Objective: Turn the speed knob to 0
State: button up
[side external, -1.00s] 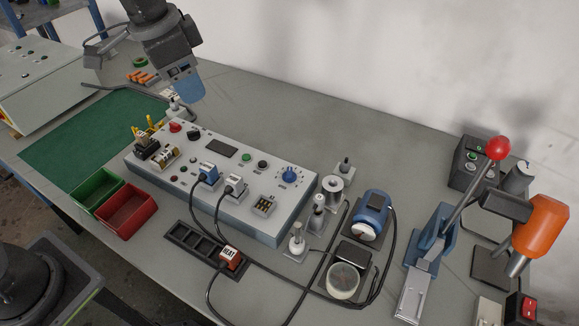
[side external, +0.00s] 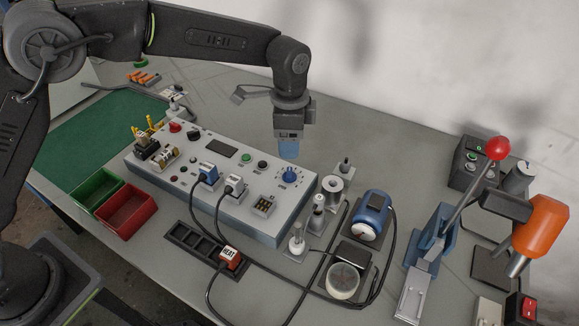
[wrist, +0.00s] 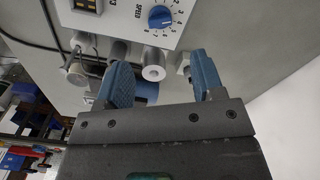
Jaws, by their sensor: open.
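The speed knob (side external: 289,175) is a round blue dial at the right end of the light grey control panel (side external: 262,224). In the wrist view the speed knob (wrist: 160,17) has a white pointer mark and a ring of numbers, with the label SPEED beside it. I cannot tell its exact setting. My gripper (side external: 289,152) is above and slightly behind the knob, pointing down and apart from it. In the wrist view my gripper (wrist: 160,80) shows two blue fingers spread wide with nothing held between them; the knob lies beyond their tips, near the top edge.
Two plugs with cables (side external: 232,186) stand on the panel left of the knob. Metal posts and a roller (side external: 331,187) stand just right of the panel. A blue motor (side external: 372,215) and a red-knobbed lever press (side external: 440,228) are further right.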

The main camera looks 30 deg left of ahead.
aim_at(289, 171)
notch_tip(289, 171, down, 9)
jog(key=shift+f, duration=0.1)
jog(key=shift+c, duration=0.2)
jog(key=c, duration=0.9)
